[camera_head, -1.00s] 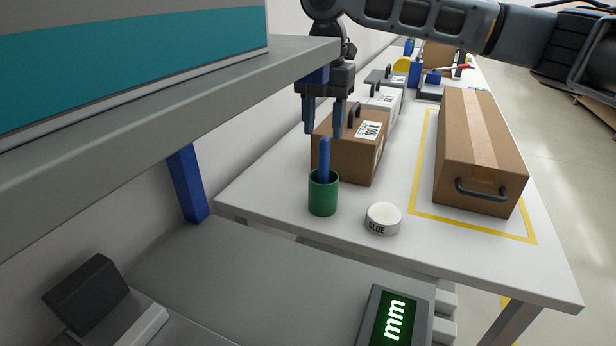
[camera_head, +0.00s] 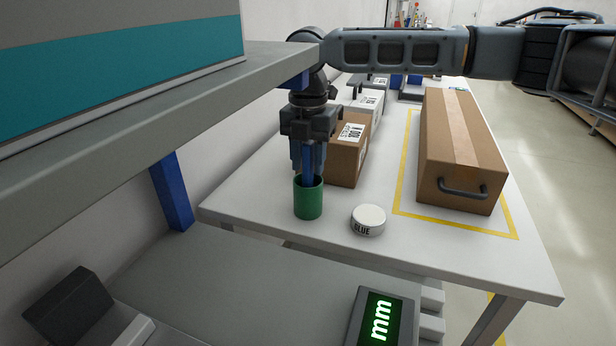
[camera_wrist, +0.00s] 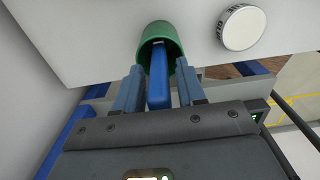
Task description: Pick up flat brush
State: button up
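The flat brush shows as a blue handle (camera_wrist: 158,78) standing up out of a green cup (camera_head: 308,200) on the white table. The cup also shows in the wrist view (camera_wrist: 158,35). My gripper (camera_head: 308,172) points down just above the cup, around the handle. In the wrist view my gripper (camera_wrist: 158,92) has its two fingers on either side of the handle, with a small gap visible on each side. The lower part of the brush is hidden inside the cup.
A white glue tin (camera_head: 368,220) stands right of the cup. A brown box (camera_head: 347,150) is close behind my gripper. A large carton (camera_head: 462,150) sits inside a yellow outline. A grey shelf (camera_head: 150,105) overhangs on the left.

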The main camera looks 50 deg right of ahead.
grip_shut()
